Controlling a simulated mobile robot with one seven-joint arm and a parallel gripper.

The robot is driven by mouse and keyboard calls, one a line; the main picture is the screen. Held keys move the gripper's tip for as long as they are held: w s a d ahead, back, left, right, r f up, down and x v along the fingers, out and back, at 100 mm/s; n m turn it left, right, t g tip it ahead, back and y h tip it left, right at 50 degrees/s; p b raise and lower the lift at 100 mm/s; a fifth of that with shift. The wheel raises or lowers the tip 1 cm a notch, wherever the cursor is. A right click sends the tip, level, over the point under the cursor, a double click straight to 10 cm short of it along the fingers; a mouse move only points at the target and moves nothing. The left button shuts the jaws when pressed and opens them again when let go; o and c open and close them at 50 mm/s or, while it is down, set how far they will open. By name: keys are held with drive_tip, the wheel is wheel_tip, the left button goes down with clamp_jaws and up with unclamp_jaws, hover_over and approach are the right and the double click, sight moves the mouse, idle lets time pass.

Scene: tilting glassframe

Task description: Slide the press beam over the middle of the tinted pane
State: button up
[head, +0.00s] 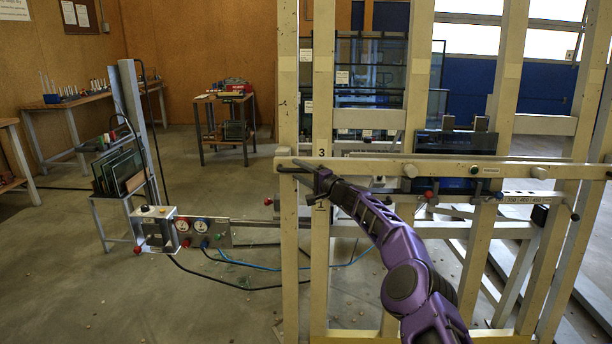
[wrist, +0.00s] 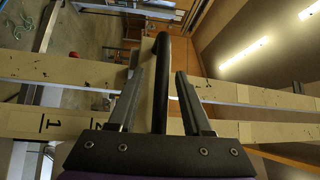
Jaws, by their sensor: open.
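The press beam (head: 430,169) is a long beige bar lying level across the front of the upright frame, with dark handles near its ends. A dark tinted pane (head: 452,145) stands behind the beam, right of centre in the head view, and shows above and below it. My gripper (head: 312,172) is at the beam's left end, beside a numbered post. In the wrist view, a dark bar-like handle (wrist: 160,85) runs between the two open fingers of my gripper (wrist: 157,75). I cannot tell whether the fingers touch it. My arm hides part of the frame's lower area.
Beige uprights (head: 416,75) of the frame surround the work. A control box (head: 157,228) on a rail stands at the left, with cables on the floor. A rack of glass sheets (head: 118,172) and a small bench (head: 223,98) stand farther back. The left floor is mostly open.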

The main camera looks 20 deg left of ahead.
drive_tip(key=shift+s+d+f, duration=0.15)
drive_tip(key=shift+d, duration=0.7)
drive_tip(key=shift+s+d+p, duration=0.35)
drive_tip(key=shift+s, duration=0.1)
drive_tip(key=v, duration=1.4)
drive_tip(key=shift+s+d+b, duration=0.2)
drive_tip(key=shift+s+b, duration=0.15)
